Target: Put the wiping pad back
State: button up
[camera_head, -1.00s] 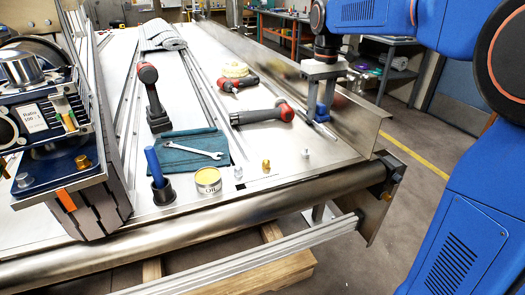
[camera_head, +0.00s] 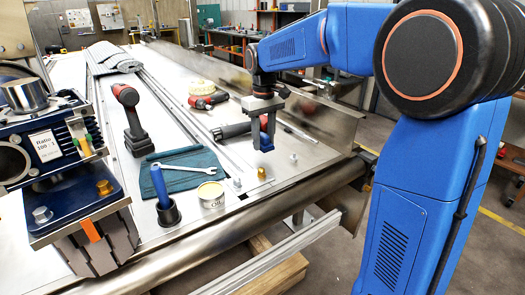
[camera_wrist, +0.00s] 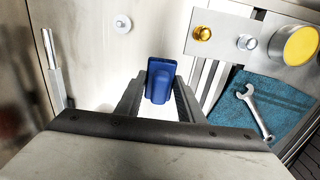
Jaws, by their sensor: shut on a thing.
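My gripper (camera_head: 263,132) is shut on a small blue block (camera_head: 267,143), which I take to be the wiping pad. The block hangs between the two grey fingers above the right front of the metal bench (camera_head: 215,128). In the wrist view the blue block (camera_wrist: 160,80) shows between the fingers, with pale bench surface around it. A teal cloth (camera_head: 211,183) lies flat on the bench to the left, with a wrench (camera_head: 185,169) on it. I cannot tell the height of the block above the bench.
Gold (camera_head: 261,174) and silver bolts stand near my gripper. A red-black tool (camera_head: 232,130) lies behind. A motor unit (camera_head: 50,150) fills the left.

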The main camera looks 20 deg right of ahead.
jog(key=shift+f, duration=2)
jog(key=shift+f, duration=0.1)
jog(key=o, duration=1.1)
